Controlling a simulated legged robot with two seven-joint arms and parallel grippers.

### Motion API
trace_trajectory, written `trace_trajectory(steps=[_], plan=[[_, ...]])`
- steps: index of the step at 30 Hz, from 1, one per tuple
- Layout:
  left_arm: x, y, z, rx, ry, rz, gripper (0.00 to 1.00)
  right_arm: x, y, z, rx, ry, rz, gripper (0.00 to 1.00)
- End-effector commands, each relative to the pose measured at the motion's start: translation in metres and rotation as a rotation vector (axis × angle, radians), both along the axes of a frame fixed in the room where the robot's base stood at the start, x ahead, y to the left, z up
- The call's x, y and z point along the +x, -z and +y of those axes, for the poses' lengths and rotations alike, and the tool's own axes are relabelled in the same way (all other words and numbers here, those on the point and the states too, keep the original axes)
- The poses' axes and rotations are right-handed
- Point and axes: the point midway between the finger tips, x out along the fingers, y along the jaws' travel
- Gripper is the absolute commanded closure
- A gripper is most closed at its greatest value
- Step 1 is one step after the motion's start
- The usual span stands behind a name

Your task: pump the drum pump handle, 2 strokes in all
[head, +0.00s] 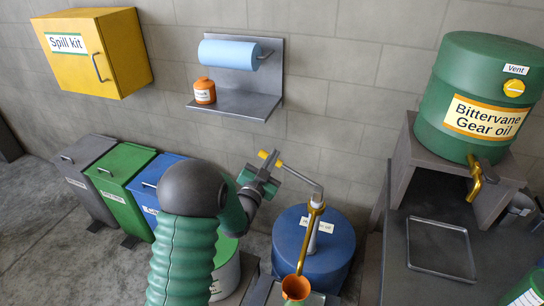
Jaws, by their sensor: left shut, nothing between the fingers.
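The drum pump stands on a blue drum (290,250), with a grey post and a yellow spout pipe (309,230) that slopes down to an orange funnel or cup (295,288). The pump handle (302,177) is a grey lever reaching up and left from the pump top, with a yellow-orange grip at its far end. My left gripper (269,167) is at the grip end and hides part of it. It is shut with nothing held; whether it touches the handle I cannot tell. My right gripper is not in view.
A yellow spill kit box (95,52) and a grey shelf (236,104) with a blue paper roll (230,54) hang on the wall. Several bins stand left. A green gear oil drum (470,105) rests on a stand at the right, above a tray (440,268).

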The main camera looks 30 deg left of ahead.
Motion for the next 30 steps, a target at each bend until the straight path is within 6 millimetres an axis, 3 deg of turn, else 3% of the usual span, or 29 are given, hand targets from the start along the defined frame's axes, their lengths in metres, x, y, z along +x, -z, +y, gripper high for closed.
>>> trace_trajectory(steps=[6,9,13,30], plan=[[0.042,-0.003,0.011,-0.002,-0.004,0.001,1.00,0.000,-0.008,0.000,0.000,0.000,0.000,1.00],[0.034,0.016,0.017,-0.003,-0.005,0.005,1.00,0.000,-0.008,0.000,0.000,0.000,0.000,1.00],[0.030,0.027,0.021,-0.002,-0.003,0.002,1.00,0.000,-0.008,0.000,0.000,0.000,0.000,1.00],[0.028,0.037,0.025,-0.020,-0.002,-0.005,1.00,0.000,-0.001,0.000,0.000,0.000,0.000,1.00]])
